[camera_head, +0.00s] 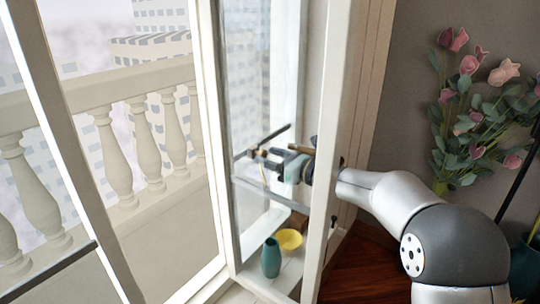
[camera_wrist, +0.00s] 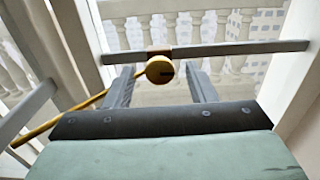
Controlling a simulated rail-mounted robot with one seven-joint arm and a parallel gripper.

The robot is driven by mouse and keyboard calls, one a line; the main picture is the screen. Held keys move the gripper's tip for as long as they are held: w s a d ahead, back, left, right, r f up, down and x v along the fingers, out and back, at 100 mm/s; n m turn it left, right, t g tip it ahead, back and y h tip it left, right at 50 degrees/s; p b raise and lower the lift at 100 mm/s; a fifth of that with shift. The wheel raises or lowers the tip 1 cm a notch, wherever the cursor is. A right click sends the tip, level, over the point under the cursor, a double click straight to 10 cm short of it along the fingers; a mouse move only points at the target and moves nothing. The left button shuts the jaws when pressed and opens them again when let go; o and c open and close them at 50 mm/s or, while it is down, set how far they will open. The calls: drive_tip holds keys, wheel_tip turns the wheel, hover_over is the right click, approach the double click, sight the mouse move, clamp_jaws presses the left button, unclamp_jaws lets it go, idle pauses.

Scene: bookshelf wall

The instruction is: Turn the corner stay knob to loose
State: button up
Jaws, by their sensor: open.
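The corner stay knob (camera_wrist: 160,69) is a round brass-yellow knob with a dark slot on its face. It sits on a brown block on a grey bar (camera_wrist: 240,48) that crosses the wrist view. My gripper (camera_wrist: 162,73) is open, with one finger on each side of the knob in the picture. I cannot tell whether the fingertips reach around it or stop short; no contact shows.
A white window frame post (camera_head: 337,100) stands close beside my arm. A teal vase (camera_head: 271,258) and a yellow bowl (camera_head: 289,239) stand on the sill below. A brass rod (camera_wrist: 60,121) slants at left in the wrist view. Pink flowers (camera_head: 470,110) are at right.

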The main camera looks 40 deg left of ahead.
drive_tip(key=shift+a, duration=0.3)
drive_tip(key=c, duration=0.9)
drive_tip(key=shift+c, duration=0.2)
